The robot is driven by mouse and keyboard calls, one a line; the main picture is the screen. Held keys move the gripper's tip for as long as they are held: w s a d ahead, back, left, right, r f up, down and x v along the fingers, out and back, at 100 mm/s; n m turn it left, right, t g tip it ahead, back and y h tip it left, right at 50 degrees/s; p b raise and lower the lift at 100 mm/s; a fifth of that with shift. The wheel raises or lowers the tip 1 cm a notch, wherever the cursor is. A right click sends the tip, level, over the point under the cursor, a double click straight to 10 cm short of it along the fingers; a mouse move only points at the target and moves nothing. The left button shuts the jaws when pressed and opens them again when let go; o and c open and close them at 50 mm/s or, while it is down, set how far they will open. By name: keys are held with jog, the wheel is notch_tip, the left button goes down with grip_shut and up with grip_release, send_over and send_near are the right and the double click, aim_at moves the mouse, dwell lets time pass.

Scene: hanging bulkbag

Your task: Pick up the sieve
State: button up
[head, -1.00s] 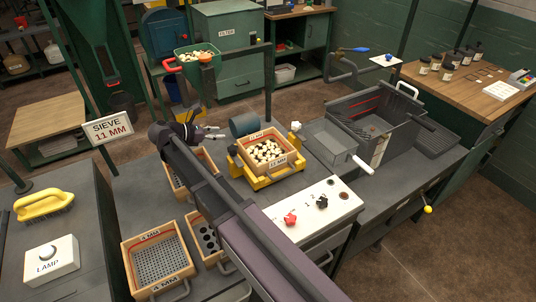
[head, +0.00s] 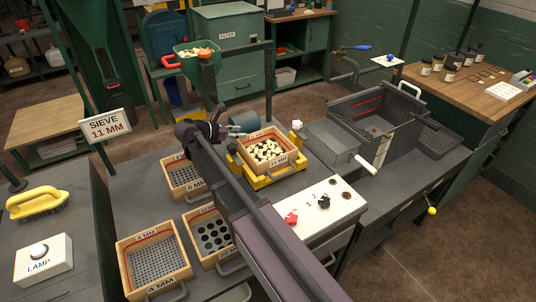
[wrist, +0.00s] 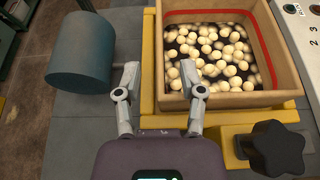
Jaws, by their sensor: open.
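The wooden sieve (head: 278,164), red-lined and filled with pale round pieces, sits in a yellow holder (head: 262,183) on the grey bench. A sign (head: 107,125) reads "SIEVE 11 MM". The sieve's label is too small to read surely. My gripper (head: 238,130) is at the sieve's far left side. In the wrist view my gripper (wrist: 160,80) is open, its fingers spread to either side of the line of the sieve's left wall. The right finger overlaps the near left corner of the sieve (wrist: 245,101). I cannot tell whether it touches.
A blue-grey cylinder (wrist: 80,52) lies left of the holder, close to my left finger. A black star knob (wrist: 277,148) stands at the near right. Other sieves (head: 152,255) lie at the bench's left. A white control panel (head: 320,208) is in front of the holder.

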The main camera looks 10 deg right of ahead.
aim_at(250, 134)
jog(key=shift+w+d+f+b, duration=0.15)
jog(key=shift+d+f+b, duration=0.4)
jog(key=shift+d, duration=0.05)
jog(key=b+x, duration=0.1)
jog(key=x, duration=0.1)
jog(key=shift+w+d+f, duration=0.15)
jog(key=shift+d+f, duration=0.05)
jog(key=shift+f, duration=0.1)
jog(key=shift+w+d+f, duration=0.1)
jog(key=shift+w+d, duration=0.05)
jog(key=shift+d, duration=0.3)
